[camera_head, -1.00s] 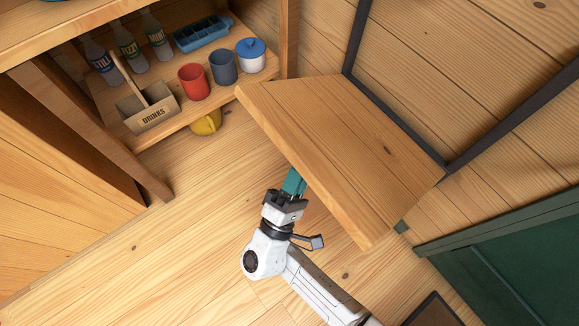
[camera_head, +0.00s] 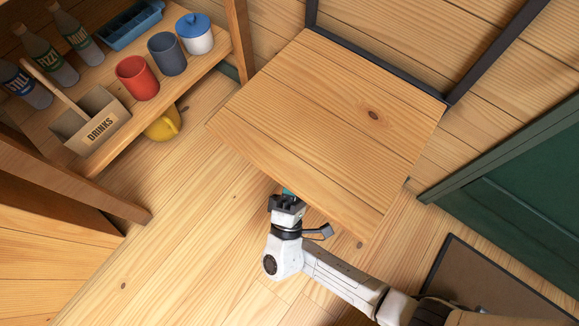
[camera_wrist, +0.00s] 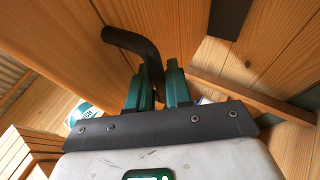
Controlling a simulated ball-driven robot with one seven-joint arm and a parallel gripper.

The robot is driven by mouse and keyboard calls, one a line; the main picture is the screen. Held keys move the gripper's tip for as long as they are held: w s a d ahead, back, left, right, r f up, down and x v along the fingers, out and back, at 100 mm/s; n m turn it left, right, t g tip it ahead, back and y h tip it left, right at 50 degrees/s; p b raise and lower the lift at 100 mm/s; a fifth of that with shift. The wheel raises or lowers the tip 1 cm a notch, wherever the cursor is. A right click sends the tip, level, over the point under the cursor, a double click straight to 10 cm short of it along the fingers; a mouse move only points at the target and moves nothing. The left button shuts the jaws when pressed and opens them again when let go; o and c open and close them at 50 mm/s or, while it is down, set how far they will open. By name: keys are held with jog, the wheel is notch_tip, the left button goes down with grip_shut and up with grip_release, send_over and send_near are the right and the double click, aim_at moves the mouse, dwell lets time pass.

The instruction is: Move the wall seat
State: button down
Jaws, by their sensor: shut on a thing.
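The wall seat (camera_head: 320,125) is a light wooden plank panel, joined along its far edge to a dark metal frame (camera_head: 378,66) on the wall. It stands out from the wall over the floor. My gripper (camera_head: 287,191) is at the seat's near edge, its teal fingertips mostly hidden beneath it. In the wrist view, my teal fingers (camera_wrist: 158,88) are shut on a bent black handle (camera_wrist: 128,41). How the handle joins the seat is not clear.
At left, a shelf holds bottles (camera_head: 72,35), a red mug (camera_head: 137,78), a grey mug (camera_head: 167,54), a blue-lidded pot (camera_head: 194,34) and a drinks caddy (camera_head: 92,121). A yellow mug (camera_head: 163,124) sits below. A green panel (camera_head: 520,170) stands right. Floor at lower left is clear.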

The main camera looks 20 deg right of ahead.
jog(key=shift+w+d, duration=0.15)
jog(key=c, duration=1.1)
grip_release()
jog(key=shift+d+f, duration=0.1)
jog(key=shift+s+a+f, duration=0.15)
jog(key=shift+s+a, duration=0.15)
jog(key=shift+b+v, duration=0.3)
jog(key=shift+v, duration=4.7)
jog(key=shift+s, duration=0.1)
